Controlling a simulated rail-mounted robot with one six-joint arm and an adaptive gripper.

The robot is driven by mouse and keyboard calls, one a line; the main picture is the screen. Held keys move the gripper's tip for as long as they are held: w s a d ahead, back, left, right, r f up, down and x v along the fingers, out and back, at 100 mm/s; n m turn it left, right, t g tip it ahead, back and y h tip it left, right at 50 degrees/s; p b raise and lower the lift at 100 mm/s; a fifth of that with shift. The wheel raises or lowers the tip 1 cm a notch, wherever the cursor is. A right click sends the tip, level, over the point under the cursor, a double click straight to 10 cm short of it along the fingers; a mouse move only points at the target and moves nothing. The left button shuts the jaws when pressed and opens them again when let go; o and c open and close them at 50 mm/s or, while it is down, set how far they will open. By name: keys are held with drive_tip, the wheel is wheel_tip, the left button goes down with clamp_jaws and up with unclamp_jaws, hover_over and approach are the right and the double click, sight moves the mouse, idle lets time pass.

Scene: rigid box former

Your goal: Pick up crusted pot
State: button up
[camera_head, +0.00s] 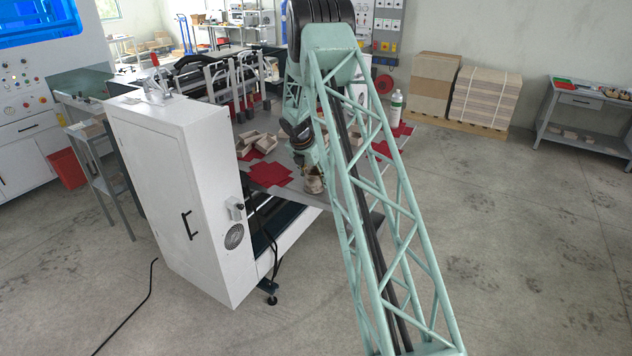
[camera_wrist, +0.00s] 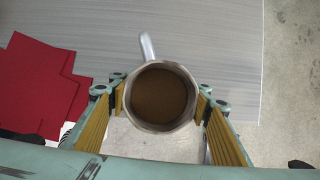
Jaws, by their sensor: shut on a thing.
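The crusted pot (camera_wrist: 160,97) is a metal pot with a brown inside, seen from above in the wrist view. Its grey handle (camera_wrist: 147,46) points up and slightly left in that view. My gripper (camera_wrist: 160,108) has its yellow-padded fingers on both sides of the pot and is shut on it. In the head view my gripper (camera_head: 313,172) is at the front edge of the machine's table, partly hidden by my green lattice arm. The pot (camera_head: 314,186) shows there as a small tan and brown shape under it. I cannot tell whether it touches the table.
The grey table (camera_wrist: 200,30) holds red sheets (camera_wrist: 42,85), also in the head view (camera_head: 268,174), and several small boxes (camera_head: 258,141). A white bottle (camera_head: 396,108) stands behind my arm. A white cabinet (camera_head: 165,190) is at left.

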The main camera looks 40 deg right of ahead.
drive_tip(key=shift+r, duration=1.45)
drive_tip(key=s+a+r+b, duration=0.1)
drive_tip(key=s+a+b, duration=0.1)
drive_tip(key=s+a, duration=0.8)
drive_tip(key=shift+a+r, duration=0.15)
drive_tip(key=shift+a, duration=0.9)
